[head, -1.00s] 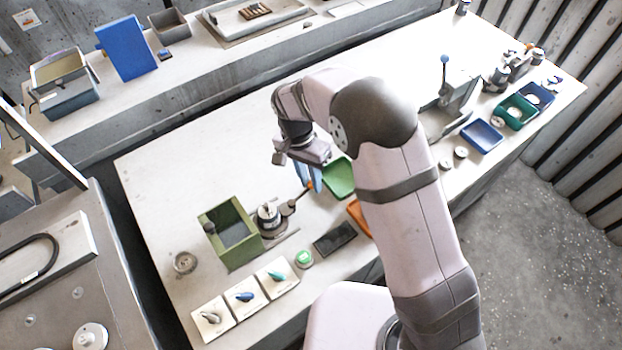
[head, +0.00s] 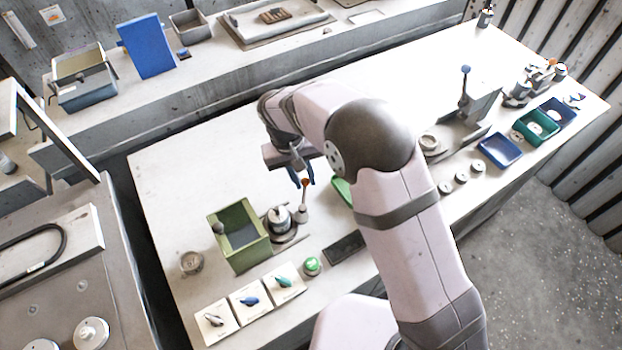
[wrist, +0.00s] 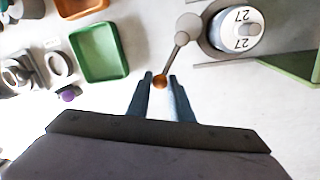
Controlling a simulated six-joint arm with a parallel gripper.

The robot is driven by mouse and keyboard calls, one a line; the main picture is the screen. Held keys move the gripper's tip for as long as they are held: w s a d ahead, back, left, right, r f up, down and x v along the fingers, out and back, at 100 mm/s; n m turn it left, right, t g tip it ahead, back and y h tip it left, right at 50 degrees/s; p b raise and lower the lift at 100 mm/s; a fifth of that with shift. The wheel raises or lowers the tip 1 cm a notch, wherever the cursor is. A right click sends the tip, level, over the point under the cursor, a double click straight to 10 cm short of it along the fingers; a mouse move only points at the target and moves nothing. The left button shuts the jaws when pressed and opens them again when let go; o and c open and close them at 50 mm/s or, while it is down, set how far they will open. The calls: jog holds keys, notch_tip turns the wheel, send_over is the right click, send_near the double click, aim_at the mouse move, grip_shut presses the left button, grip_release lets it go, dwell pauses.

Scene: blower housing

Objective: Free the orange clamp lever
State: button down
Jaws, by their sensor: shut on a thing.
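The clamp lever's orange knob (head: 305,182) tops a grey arm beside a clamp holding a metal cylindrical part (head: 280,219). In the wrist view the knob (wrist: 160,82) sits between the blue-grey fingertips, and its arm runs up and right to a round hub (wrist: 188,24). The part (wrist: 238,29), marked 27, lies right of that hub. My gripper (wrist: 160,80) is shut on the knob; in the head view my gripper (head: 302,179) points down at the lever. The fingers partly hide the knob there.
A green open box (head: 240,236) stands directly left of the clamp. A green tray (wrist: 100,52) lies left of my fingers in the wrist view. Selector switches (head: 248,300) and a green button (head: 312,266) are at the front edge. The table behind the clamp is clear.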

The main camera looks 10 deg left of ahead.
jog(key=a+n, duration=0.2)
jog(key=n, duration=0.1)
jog(key=shift+s+n+t, duration=0.3)
jog(key=shift+t, duration=0.1)
jog(key=shift+s+a+r+n+y, duration=0.1)
jog(key=shift+s+a+n+y, duration=0.25)
jog(key=shift+n, duration=0.35)
jog(key=shift+s+a+n+y, duration=0.1)
jog(key=shift+a+n, duration=0.3)
jog(key=shift+n, duration=0.3)
jog(key=c, duration=1.6)
grip_release()
jog(key=shift+s, duration=0.1)
jog(key=shift+b, duration=0.3)
jog(key=r, duration=0.2)
jog(key=r+b, duration=0.1)
jog(key=r, duration=0.1)
jog(key=s+r+b, duration=0.1)
jog(key=r, duration=0.2)
jog(key=shift+s+a+r, duration=0.1)
jog(key=shift+a, duration=0.25)
